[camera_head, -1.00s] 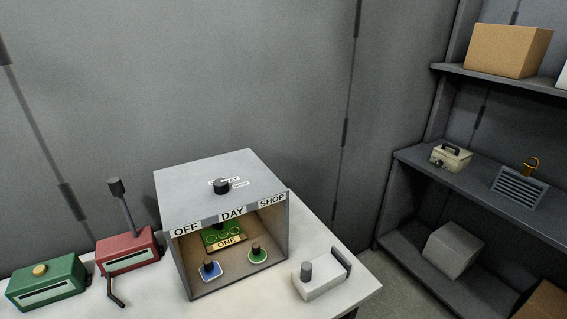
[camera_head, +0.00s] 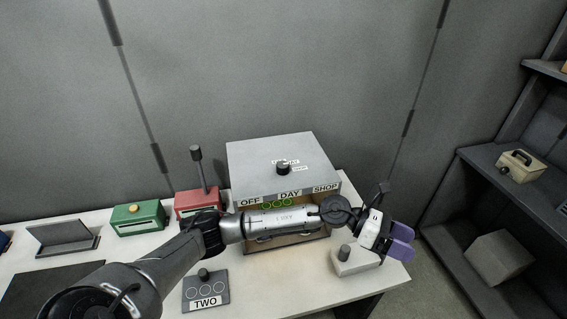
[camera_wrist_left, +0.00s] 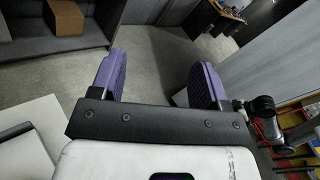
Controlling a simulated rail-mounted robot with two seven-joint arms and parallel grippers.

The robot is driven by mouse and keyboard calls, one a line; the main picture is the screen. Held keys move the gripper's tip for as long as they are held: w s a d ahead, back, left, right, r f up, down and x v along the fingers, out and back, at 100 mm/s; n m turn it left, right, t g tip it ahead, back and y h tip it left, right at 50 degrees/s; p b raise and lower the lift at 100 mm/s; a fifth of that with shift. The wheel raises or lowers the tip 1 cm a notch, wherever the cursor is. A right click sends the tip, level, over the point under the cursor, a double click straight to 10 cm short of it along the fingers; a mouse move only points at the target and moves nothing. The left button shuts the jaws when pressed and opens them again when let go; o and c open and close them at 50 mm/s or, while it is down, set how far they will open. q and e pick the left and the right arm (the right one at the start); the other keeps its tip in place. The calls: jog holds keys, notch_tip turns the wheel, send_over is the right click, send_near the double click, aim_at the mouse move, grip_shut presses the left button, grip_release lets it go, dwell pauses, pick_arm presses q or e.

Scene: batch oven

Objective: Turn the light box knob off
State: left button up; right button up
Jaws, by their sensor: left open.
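The light box (camera_head: 270,158) is a grey box with an open lit front, labelled OFF, DAY and SHOP along its upper front edge. Its dark round knob (camera_head: 283,168) sits on top, with small labels around it. My left arm reaches across the front of the box and hides much of the opening. My left gripper (camera_head: 402,242), with purple fingers, is at the table's right end, to the right of and below the knob. In the left wrist view its fingers (camera_wrist_left: 160,82) are apart with nothing between them. My right gripper is not in view.
A red box with a lever (camera_head: 196,200) and a green box with a yellow button (camera_head: 138,216) stand left of the light box. A white block with a grey knob (camera_head: 352,264) is near the gripper. A plate marked TWO (camera_head: 206,292) lies in front. Shelves (camera_head: 490,160) stand right.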

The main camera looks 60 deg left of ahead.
pick_arm(q)
jog(key=w+a+m+g+y, duration=0.25)
jog(key=a+m+y, duration=0.2)
jog(key=a, duration=0.45)
jog(key=g+y, duration=0.6)
jog(key=y, duration=0.5)
send_near(283, 164)
notch_tip(283, 164, down, 10)
jog(key=shift+a+r+p, duration=0.1)
jog(key=shift+p, duration=0.3)
jog(key=c, duration=0.9)
